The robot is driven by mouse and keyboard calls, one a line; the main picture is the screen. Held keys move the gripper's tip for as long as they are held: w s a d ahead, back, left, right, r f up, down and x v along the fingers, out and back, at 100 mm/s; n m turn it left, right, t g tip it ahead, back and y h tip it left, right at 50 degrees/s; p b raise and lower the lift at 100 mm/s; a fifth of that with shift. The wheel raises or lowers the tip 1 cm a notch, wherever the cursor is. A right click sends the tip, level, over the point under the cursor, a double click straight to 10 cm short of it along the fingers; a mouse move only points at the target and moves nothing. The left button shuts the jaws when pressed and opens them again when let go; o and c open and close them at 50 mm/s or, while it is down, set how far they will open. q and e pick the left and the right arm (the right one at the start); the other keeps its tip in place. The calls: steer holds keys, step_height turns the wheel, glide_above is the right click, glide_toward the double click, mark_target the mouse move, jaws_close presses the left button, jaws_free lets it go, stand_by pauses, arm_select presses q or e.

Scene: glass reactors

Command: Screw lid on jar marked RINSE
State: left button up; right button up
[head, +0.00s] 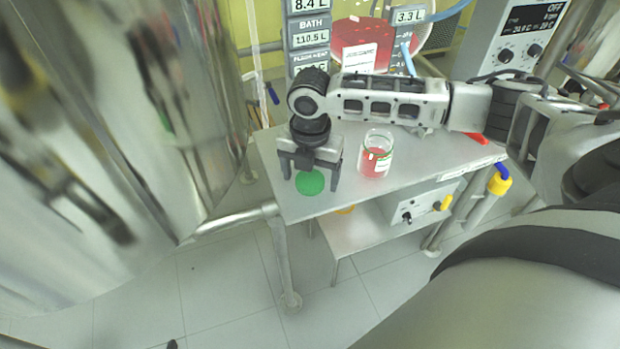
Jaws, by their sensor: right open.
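A small glass jar (376,153) with red contents stands upright on the grey table. A green round lid (310,183) lies on the table to the left of the jar. My right gripper (310,176) is open and points down over the lid, with a finger on either side of it. I cannot tell whether the fingers touch the lid. My left gripper is not in view.
The grey table (400,196) has its front edge close by the lid. A large glass vessel with red liquid (362,32) and display panels (309,40) stand behind. A control box (524,35) is at the back right. A shiny metal vessel (120,120) fills the left.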

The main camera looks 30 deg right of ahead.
mark_target(310, 179)
steer(key=c, duration=1.1)
steer(key=shift+o, duration=0.2)
steer(key=shift+r, duration=0.1)
steer(key=shift+r, duration=0.5)
step_height(310, 179, up, 2)
steer(key=shift+r, duration=0.2)
steer(key=s+a+r, duration=0.7)
steer(key=s+r, duration=0.2)
steer(key=s, duration=0.2)
steer(key=shift+s+a+r+p, duration=0.25)
steer(key=shift+s+a+p, duration=0.05)
steer(key=shift+a+p, duration=0.05)
